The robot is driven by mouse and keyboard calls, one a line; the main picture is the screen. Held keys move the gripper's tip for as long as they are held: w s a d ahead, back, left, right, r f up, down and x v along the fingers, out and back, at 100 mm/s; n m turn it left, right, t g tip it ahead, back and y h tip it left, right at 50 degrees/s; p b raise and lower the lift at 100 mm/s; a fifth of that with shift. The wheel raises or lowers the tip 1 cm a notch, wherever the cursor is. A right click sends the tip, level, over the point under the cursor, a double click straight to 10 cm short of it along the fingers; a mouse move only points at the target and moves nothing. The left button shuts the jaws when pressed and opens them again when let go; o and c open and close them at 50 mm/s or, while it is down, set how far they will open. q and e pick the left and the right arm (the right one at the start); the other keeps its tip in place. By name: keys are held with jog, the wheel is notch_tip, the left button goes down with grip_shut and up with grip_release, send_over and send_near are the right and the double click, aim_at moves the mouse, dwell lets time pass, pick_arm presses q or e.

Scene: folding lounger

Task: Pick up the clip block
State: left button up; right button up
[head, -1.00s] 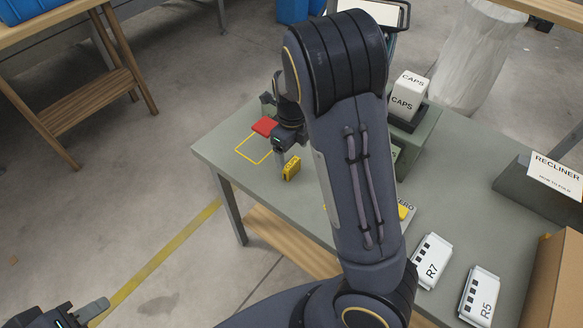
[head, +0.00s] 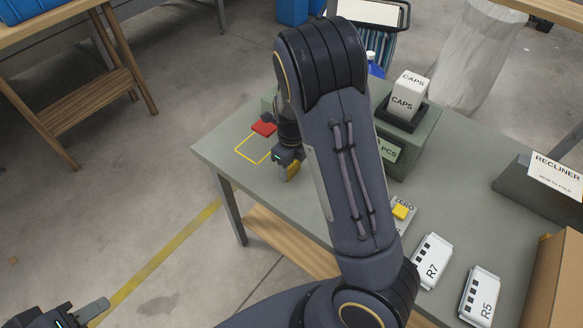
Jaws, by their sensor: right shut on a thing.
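The clip block, as far as I can tell, is the small yellow block (head: 293,173) on the grey table's left part. My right gripper (head: 288,163) comes down over it from above, shut on it, and hides its upper part. I cannot tell whether the block touches the table or is slightly above it. My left gripper (head: 84,312) is at the lower left corner, away from the table and partly cut off; its jaw opening is unclear.
A red piece (head: 264,128) is by a yellow outlined square (head: 247,154) on the grey table (head: 232,165). White R7 (head: 432,262) and R5 (head: 480,297) packs lie at the right. My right arm hides the table's middle.

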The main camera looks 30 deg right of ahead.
jog(key=shift+c, duration=0.7)
jog(key=shift+r, duration=0.1)
